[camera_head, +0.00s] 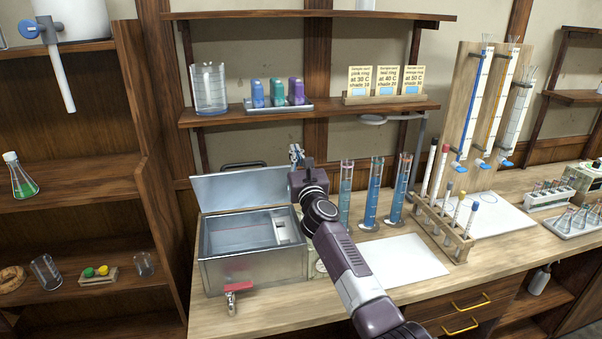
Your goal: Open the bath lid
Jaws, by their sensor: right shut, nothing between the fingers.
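The metal water bath (255,268) stands on the left part of the bench. Its lid (240,188) is raised at the back edge, tilted up and back, so the bath's inside with water is open to view. A small perforated piece sits inside at the right. My right gripper (297,153) is shut and empty, above and beside the lid's right end. I cannot tell whether it touches the lid. My left gripper is not in view.
Several blue-filled cylinders (373,195) stand right of my right arm. A rack of tubes (442,228) and a white sheet (405,262) lie further right. A shelf (330,109) hangs above the bath. A red-handled tap (234,288) sticks out in front.

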